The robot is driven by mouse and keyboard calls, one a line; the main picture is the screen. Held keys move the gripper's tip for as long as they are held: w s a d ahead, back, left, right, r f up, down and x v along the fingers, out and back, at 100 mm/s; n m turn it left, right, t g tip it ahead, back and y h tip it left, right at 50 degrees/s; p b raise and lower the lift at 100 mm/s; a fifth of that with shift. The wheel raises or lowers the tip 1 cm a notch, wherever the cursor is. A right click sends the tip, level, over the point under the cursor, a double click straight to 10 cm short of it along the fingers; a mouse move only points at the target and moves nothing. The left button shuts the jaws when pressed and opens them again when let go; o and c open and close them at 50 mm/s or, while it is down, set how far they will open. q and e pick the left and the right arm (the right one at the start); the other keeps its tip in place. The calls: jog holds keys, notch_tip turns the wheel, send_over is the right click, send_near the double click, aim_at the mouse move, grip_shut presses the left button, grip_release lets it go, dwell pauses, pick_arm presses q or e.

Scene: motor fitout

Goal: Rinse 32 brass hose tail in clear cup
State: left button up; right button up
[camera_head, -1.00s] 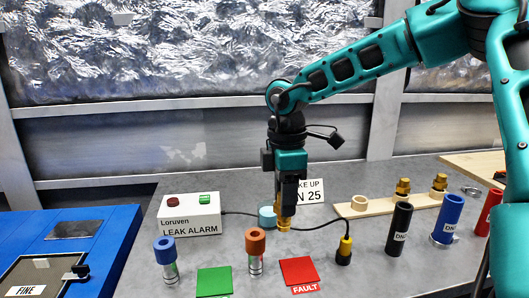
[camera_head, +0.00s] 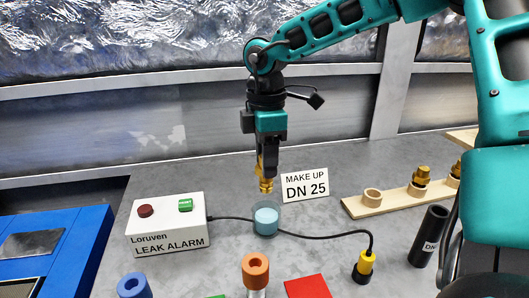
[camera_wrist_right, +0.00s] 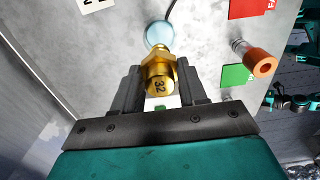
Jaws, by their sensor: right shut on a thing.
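My right gripper (camera_head: 266,172) is shut on the brass hose tail (camera_head: 266,184), which hangs upright below the fingers. In the right wrist view the hose tail (camera_wrist_right: 160,77) sits between the two dark fingers (camera_wrist_right: 158,88) and shows the number 32. The clear cup (camera_head: 266,219) with pale blue liquid stands on the grey table just under the hose tail. The cup also shows in the right wrist view (camera_wrist_right: 159,33), partly behind the tail's far end. In the head view the tail's lower end appears above the cup's rim. My left gripper is not in view.
A white leak alarm box (camera_head: 168,225) stands left of the cup; its black cable runs past the cup to a yellow-and-black probe (camera_head: 364,266). A DN 25 sign (camera_head: 304,185) stands behind. A wooden rack (camera_head: 395,199) with brass fittings is right.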

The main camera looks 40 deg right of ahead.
aim_at(266, 189)
jog(key=shift+s+f, duration=0.1)
jog(key=shift+f, duration=0.6)
notch_tip(266, 189, down, 2)
jog(key=shift+b, duration=0.5)
jog(key=shift+f+b, duration=0.4)
jog(key=shift+f, duration=0.1)
notch_tip(266, 189, down, 2)
jog(key=shift+f+b, duration=0.1)
jog(key=shift+b, duration=1.05)
jog(key=shift+f+b, duration=0.55)
jog(key=shift+b, duration=0.15)
jog(key=shift+f+b, duration=0.85)
jog(key=shift+b, duration=0.1)
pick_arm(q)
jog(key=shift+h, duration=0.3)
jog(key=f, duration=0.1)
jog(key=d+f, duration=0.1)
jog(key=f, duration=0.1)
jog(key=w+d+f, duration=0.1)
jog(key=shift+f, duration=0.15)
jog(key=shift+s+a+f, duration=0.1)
